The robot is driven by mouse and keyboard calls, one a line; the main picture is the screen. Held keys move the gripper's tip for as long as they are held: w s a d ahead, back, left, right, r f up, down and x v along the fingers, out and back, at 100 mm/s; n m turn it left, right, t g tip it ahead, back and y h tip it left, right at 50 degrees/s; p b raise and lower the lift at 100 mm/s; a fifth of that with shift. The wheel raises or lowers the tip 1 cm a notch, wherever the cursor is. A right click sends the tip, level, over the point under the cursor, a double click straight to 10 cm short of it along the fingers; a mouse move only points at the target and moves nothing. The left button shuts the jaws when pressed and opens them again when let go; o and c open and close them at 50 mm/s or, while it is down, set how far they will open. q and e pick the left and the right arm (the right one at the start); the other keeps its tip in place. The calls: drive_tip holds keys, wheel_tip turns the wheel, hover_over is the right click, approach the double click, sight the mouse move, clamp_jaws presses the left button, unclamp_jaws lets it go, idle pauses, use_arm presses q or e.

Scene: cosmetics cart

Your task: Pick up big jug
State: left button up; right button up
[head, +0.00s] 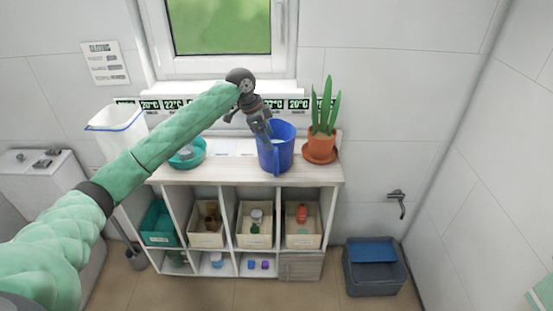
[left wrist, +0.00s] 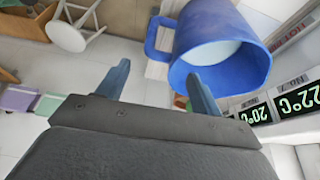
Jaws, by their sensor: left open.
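The big jug (head: 276,155) is blue with a side handle and stands upright on top of the shelf unit below the window. Its pale inside shows in the left wrist view, where the jug (left wrist: 218,45) fills the upper middle and its handle (left wrist: 152,38) points left. My left gripper (head: 262,130) is at the jug's upper left rim in the head view. It is open; in the left wrist view its two fingers (left wrist: 158,88) are spread, the right one overlapping the jug's near rim. I cannot tell whether it touches. My right gripper is not in view.
A potted plant (head: 322,135) in an orange pot stands close right of the jug. A teal bowl (head: 187,155) is to the left on the shelf unit (head: 225,174). Temperature displays (left wrist: 285,105) line the wall behind. A dark bin (head: 374,275) is on the floor at right.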

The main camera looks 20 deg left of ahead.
sight(274, 151)
use_arm(q)
drive_tip(key=shift+s+f, duration=0.1)
drive_tip(key=shift+f, duration=0.5)
drive_tip(key=shift+p+x, duration=0.3)
drive_tip(key=shift+x, duration=1.05)
drive_tip(key=p+x, duration=0.1)
drive_tip(key=x, duration=0.1)
drive_tip(key=p+x, duration=0.1)
drive_tip(key=x, duration=0.1)
drive_tip(key=shift+s+p, duration=0.2)
drive_tip(key=shift+p, duration=0.1)
drive_tip(key=shift+d+f, duration=0.15)
drive_tip(key=shift+f, duration=0.35)
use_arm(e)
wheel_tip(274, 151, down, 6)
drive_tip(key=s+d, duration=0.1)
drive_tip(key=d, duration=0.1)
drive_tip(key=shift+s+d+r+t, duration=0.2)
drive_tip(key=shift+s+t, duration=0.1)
use_arm(q)
clamp_jaws()
drive_tip(key=shift+w+r, duration=0.1)
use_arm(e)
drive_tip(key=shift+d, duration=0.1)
